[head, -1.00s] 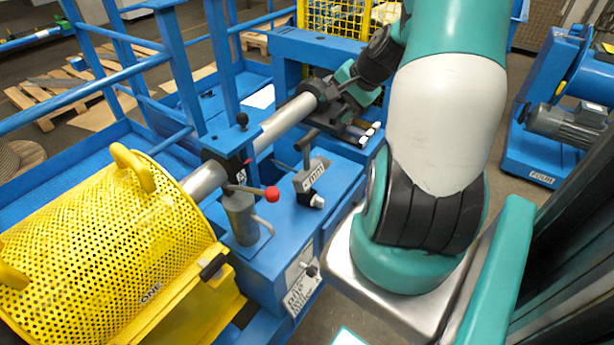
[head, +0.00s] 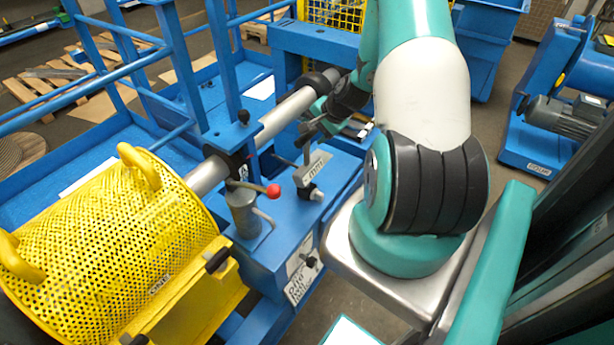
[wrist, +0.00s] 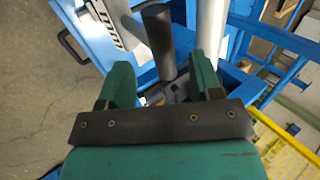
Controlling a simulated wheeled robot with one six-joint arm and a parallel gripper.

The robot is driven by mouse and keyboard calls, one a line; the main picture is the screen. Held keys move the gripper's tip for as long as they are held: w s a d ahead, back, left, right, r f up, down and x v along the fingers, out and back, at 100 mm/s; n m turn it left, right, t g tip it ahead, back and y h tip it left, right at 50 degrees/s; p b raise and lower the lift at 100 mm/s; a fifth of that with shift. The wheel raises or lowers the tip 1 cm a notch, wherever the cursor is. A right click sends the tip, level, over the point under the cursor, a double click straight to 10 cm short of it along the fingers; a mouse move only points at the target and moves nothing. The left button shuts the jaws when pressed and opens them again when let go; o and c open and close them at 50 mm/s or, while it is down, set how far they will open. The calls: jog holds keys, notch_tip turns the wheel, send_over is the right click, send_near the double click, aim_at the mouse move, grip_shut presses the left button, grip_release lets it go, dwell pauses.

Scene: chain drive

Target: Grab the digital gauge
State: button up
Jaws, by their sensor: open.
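A small grey device with dark marks on its face (head: 314,168), which looks like the digital gauge, stands on the blue machine right of the red-knobbed lever. A dark handle rises beside it. My gripper (wrist: 163,75) is open, with its two green fingers spread. In the wrist view a black cylinder (wrist: 158,38) stands between the fingers, with a visible gap to each. A grey marked plate (wrist: 103,24) shows beyond the left finger; I cannot tell whether it is part of the gauge. In the head view my arm partly hides the gripper, close above the device.
A silver shaft (head: 285,113) runs behind the device to the yellow perforated guard (head: 115,245). The red-knobbed lever (head: 272,190) and blue upright posts stand close by. A second blue machine with a grey motor (head: 560,120) is at right. Floor shows between the machines.

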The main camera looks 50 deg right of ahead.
aim_at(308, 135)
jog(key=x, duration=0.2)
jog(key=p+x, duration=0.1)
jog(key=x, duration=0.1)
jog(key=shift+w+d, duration=0.1)
jog(key=shift+d, duration=0.1)
jog(key=shift+r, duration=0.1)
jog(key=shift+c, duration=0.4)
grip_shut()
dwell(0.7)
